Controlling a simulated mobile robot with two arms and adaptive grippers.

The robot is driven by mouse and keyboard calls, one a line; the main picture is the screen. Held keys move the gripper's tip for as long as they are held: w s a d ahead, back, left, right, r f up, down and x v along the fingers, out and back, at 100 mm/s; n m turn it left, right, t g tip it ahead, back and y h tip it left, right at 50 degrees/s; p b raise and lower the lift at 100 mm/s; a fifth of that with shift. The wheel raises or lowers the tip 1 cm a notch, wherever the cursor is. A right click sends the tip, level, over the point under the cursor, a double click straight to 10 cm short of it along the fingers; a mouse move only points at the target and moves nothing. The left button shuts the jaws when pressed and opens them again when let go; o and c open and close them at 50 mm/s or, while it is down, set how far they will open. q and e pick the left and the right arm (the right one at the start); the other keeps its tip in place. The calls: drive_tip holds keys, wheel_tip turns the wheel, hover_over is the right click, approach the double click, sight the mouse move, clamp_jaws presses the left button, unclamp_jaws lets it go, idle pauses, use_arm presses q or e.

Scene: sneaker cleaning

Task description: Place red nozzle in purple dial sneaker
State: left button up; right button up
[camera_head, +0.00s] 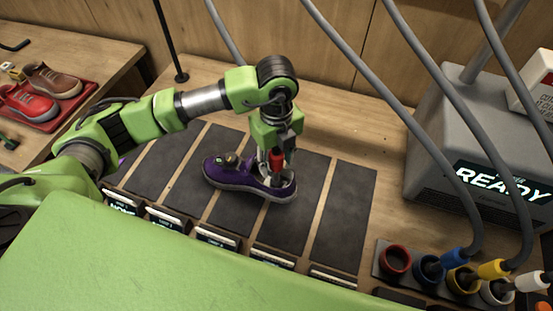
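A purple sneaker (225,179) with a round dial (231,159) on its upper lies on the dark mats, toe to the left and heel to the right. My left gripper (277,178) points down at the sneaker's heel opening. It appears shut on the red nozzle (277,160), which stands roughly upright between its fingers. The nozzle's lower end is at the opening; the fingers partly hide how deep it sits. My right gripper is not in view.
A holder has an empty red-rimmed socket (396,260) beside blue (454,258), yellow (492,269) and white (530,282) nozzles. A grey machine (470,140) reads "READY". Hoses hang overhead. Red (28,103) and brown (55,82) shoes lie at left. The rightmost mat (345,215) is bare.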

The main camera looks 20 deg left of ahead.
use_arm(q)
drive_tip(key=shift+r, duration=0.15)
drive_tip(key=shift+w+r, duration=0.1)
drive_tip(key=shift+r, duration=0.2)
wheel_tip(320, 180, up, 10)
drive_tip(key=b, duration=0.3)
drive_tip(key=shift+r, duration=0.7)
